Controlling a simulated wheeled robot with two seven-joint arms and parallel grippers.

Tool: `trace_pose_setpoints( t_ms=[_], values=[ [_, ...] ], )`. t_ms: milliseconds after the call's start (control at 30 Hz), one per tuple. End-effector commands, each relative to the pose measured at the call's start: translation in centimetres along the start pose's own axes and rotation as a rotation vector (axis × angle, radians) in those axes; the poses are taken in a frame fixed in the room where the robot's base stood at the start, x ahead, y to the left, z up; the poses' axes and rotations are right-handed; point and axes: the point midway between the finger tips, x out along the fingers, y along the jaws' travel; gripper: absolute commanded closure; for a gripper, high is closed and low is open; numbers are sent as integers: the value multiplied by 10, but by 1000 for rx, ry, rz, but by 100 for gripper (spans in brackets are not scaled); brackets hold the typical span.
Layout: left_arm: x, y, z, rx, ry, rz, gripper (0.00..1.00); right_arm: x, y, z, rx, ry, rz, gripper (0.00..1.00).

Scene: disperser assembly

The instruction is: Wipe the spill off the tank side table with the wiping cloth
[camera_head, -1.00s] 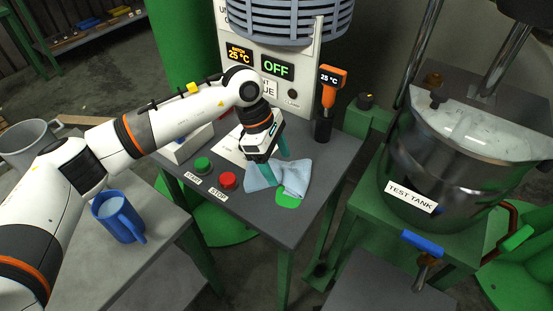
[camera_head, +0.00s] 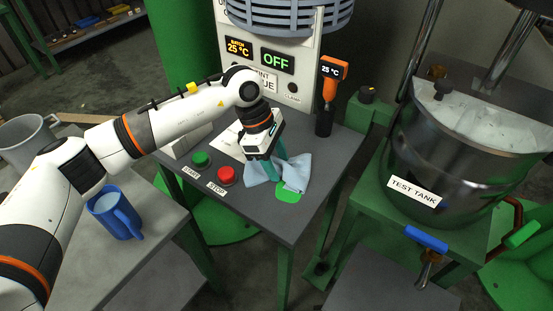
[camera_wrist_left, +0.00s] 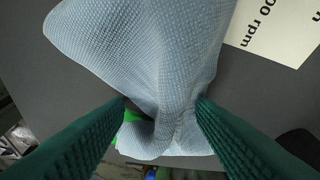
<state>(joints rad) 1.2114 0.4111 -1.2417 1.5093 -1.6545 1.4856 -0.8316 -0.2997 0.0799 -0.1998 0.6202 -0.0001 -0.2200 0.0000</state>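The light blue wiping cloth (camera_head: 296,172) lies bunched on the dark grey tank side table (camera_head: 270,222). The bright green spill (camera_head: 289,196) shows at the cloth's near edge, partly under it. My left gripper (camera_head: 276,170) points down at the cloth. In the left wrist view its two teal fingers (camera_wrist_left: 163,104) stand apart, with a raised fold of the cloth (camera_wrist_left: 165,60) between them. The right finger touches or nearly touches the fold. A strip of table and some green show beside the left finger. I see it as open around the fold. My right gripper is out of view.
Green start (camera_head: 201,159) and red stop (camera_head: 226,175) buttons are left of the cloth. An orange thermometer (camera_head: 331,80) stands at the table's back right. The test tank (camera_head: 460,165) is to the right. A blue mug (camera_head: 116,214) stands on the left table.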

Motion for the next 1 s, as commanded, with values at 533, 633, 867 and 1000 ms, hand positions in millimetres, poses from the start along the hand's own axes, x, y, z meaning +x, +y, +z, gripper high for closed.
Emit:
trace_pose_setpoints(
  t_ms=[533,633,867,1000],
  values=[
    [0,0,0,0,0,1,99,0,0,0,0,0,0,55],
    [0,0,0,0,0,1,100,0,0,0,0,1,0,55],
    [0,0,0,0,0,1,100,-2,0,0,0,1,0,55],
    [-2,0,-1,0,0,2,100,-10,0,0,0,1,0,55]
  ],
)
